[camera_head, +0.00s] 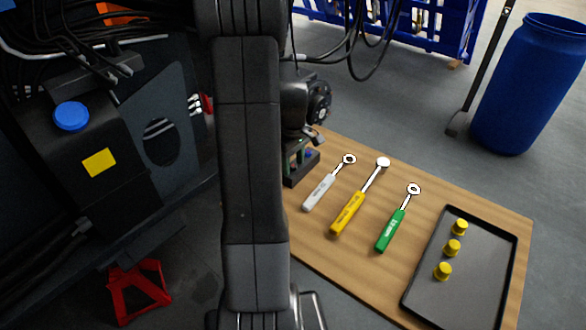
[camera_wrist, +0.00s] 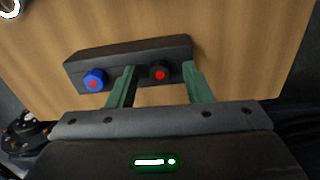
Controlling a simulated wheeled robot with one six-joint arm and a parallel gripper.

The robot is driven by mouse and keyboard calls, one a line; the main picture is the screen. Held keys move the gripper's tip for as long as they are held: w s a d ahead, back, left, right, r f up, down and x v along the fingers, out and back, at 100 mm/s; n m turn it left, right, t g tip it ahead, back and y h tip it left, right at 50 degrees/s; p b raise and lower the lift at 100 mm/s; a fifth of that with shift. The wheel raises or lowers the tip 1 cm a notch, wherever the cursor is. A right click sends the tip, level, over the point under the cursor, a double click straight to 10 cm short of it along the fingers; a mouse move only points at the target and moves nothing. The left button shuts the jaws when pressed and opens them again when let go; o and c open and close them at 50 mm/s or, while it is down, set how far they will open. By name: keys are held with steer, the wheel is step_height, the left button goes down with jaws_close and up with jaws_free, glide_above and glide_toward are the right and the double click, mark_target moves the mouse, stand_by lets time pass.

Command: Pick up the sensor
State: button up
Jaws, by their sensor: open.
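Two sensor-like round parts with red centres stand in a dark block (camera_wrist: 130,54) on the wooden board. One has a blue collar (camera_wrist: 94,80), the other a black collar (camera_wrist: 159,72). My gripper (camera_wrist: 158,66) is open, with its green fingers on either side of the black-collared part and the blue one outside the left finger. I cannot tell whether the fingers touch it. In the head view, my gripper (camera_head: 299,146) is low over the dark block (camera_head: 302,170) at the board's left edge. My arm and wrist hide part of the block there.
Tools with white (camera_head: 318,193), yellow (camera_head: 347,213) and green (camera_head: 390,231) handles lie on the wooden board (camera_head: 340,257). A black tray (camera_head: 470,292) holds three yellow caps (camera_head: 452,248). The black chassis (camera_head: 95,160) is left; a blue barrel (camera_head: 525,85) stands behind.

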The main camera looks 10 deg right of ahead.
steer(key=shift+f, duration=0.1)
jaws_close()
